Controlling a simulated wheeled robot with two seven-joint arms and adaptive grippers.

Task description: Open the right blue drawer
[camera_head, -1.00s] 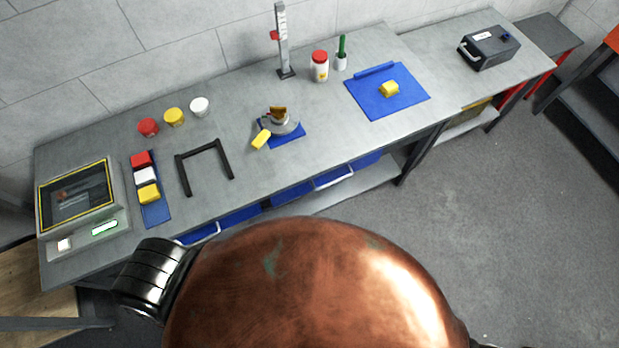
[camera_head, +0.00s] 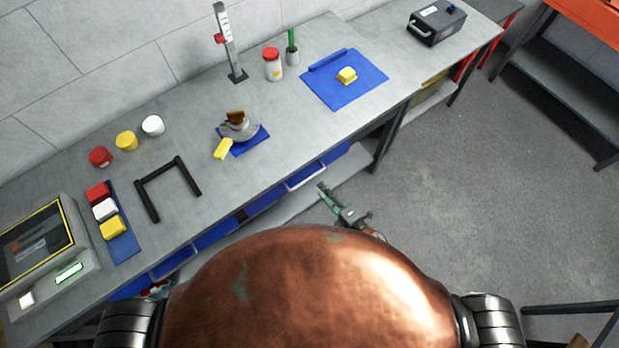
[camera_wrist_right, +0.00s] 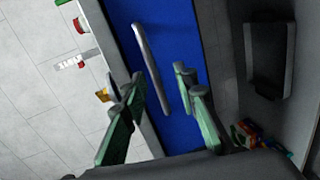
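The right blue drawer (camera_head: 335,153) is under the front edge of the bench, with a pale bar handle (camera_head: 307,176); its front looks shut. My right gripper (camera_head: 326,193) is just below and in front of that handle. In the right wrist view the blue drawer front (camera_wrist_right: 185,40) fills the middle and its handle (camera_wrist_right: 150,55) runs slantwise down it. There my right gripper (camera_wrist_right: 160,82) is open, its green fingers apart to either side of the handle's lower part. I cannot tell whether they touch it. My left gripper is not in view.
The left blue drawer (camera_head: 215,233) is further left under the grey bench (camera_head: 200,105). Colourful small items (camera_head: 158,289) show below the bench at left. A bench leg (camera_head: 388,140) stands right of the right drawer. The floor (camera_head: 470,190) at right is clear.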

